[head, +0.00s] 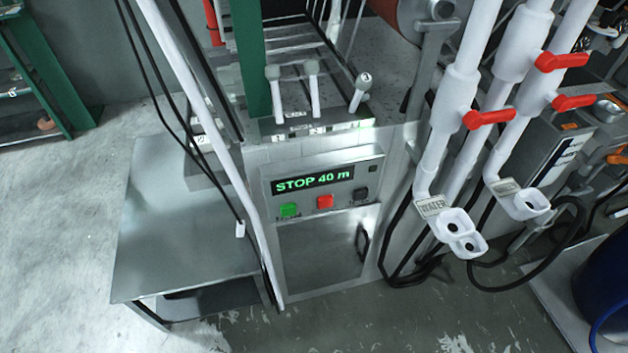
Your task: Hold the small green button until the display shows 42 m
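The display (313,181) on the grey control panel (345,165) reads "STOP 40 m" in green letters on black. The small green button (289,210) sits under the display's left end, with a small label below it that I cannot read. Nothing touches or covers the button. Neither of my grippers is in view.
A red button (325,201) and a black one (361,193) sit to the right of the green one. A long white tube (235,170) and black cables run just left of the panel. White pipes with red valve handles (489,119) stand to the right, one labelled "WATER".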

